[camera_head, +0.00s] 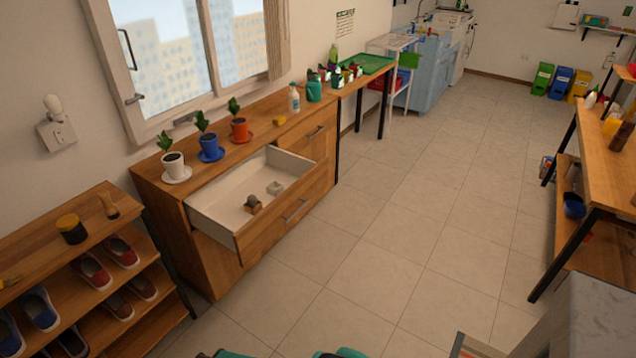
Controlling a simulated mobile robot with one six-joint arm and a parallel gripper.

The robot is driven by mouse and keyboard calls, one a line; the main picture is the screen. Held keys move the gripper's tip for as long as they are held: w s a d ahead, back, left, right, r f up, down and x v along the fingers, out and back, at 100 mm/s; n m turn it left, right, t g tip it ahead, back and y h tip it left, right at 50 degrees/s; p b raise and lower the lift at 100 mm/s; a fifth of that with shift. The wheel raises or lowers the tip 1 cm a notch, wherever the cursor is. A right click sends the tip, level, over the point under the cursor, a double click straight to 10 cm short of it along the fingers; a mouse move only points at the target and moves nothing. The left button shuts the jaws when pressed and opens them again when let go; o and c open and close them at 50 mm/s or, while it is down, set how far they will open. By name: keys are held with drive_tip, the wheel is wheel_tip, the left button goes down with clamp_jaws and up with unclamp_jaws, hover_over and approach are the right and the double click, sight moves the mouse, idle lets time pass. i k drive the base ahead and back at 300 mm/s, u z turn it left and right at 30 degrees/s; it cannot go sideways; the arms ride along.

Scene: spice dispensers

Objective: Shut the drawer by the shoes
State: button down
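The wooden cabinet (200,265) stands against the left wall under the window, to the right of the shoe rack (40,262). Its upper left drawer (228,207) is pulled well out over the floor, showing a white inside and a wooden front (285,205). In the drawer lie a small brown block with a dark round thing on it (253,204) and a small pale block (274,188). Red and blue shoes (95,272) sit on the rack's shelves.
Three potted plants (173,165) and a white bottle (294,98) stand on the cabinet top. Tiled floor (400,250) in front of the drawer is clear. A wooden table (605,165) stands at right, and a grey-topped block (600,315) at the lower right.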

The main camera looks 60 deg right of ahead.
sight(284, 183)
drive_tip(key=z, duration=0.35)
drive_tip(key=k, duration=0.9)
drive_tip(key=z, duration=0.25)
drive_tip(key=i, duration=0.85)
drive_tip(key=u, duration=0.05)
